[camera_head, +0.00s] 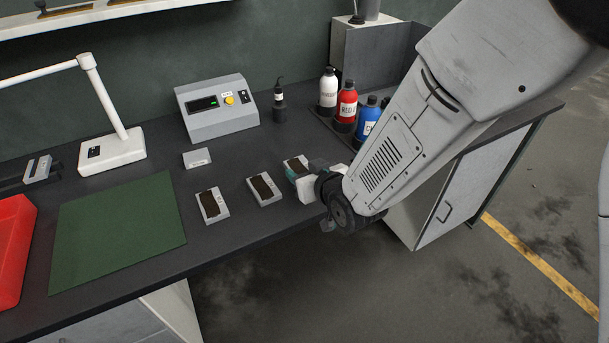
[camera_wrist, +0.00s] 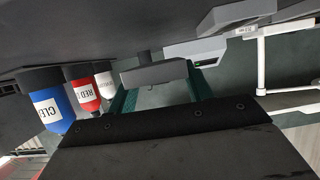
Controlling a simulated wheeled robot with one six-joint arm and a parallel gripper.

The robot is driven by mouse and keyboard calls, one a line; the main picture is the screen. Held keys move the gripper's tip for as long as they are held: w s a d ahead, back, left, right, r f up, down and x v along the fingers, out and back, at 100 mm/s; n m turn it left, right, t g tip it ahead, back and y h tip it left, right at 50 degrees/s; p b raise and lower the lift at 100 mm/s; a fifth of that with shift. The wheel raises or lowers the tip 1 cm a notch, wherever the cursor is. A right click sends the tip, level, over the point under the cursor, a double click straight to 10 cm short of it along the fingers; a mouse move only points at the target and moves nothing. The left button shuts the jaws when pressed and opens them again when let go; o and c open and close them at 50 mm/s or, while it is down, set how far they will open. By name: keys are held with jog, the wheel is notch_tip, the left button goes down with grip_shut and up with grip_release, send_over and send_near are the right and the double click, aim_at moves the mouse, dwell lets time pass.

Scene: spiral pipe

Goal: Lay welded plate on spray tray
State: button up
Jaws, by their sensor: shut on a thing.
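My gripper (camera_head: 304,172) is shut on a welded plate (camera_head: 295,163), a small grey block with a dark brown patch, at the right part of the bench. In the wrist view the same plate (camera_wrist: 155,74) shows edge-on between the green fingers. I cannot tell how far it is above the bench. Two similar plates lie to its left, a near one (camera_head: 212,206) and a middle one (camera_head: 264,190). A dark low tray (camera_head: 321,117) stands around the spray bottles at the back right; my arm hides part of it. I cannot tell whether it is the spray tray.
White (camera_head: 328,88), red (camera_head: 347,104) and blue (camera_head: 367,116) bottles stand beyond my gripper. A grey control box (camera_head: 217,107), a dark pump bottle (camera_head: 280,103) and a small labelled block (camera_head: 197,158) stand behind the plates. A green mat (camera_head: 118,232) and red bin (camera_head: 12,250) are left.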

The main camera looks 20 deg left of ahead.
jog(key=f, duration=0.2)
jog(key=w, duration=0.1)
jog(key=shift+a+f, duration=0.25)
jog(key=shift+f, duration=0.5)
jog(key=shift+f, duration=0.1)
jog(key=o, duration=1.5)
jog(key=shift+c, duration=0.2)
jog(key=shift+d, duration=0.1)
jog(key=v, duration=1.2)
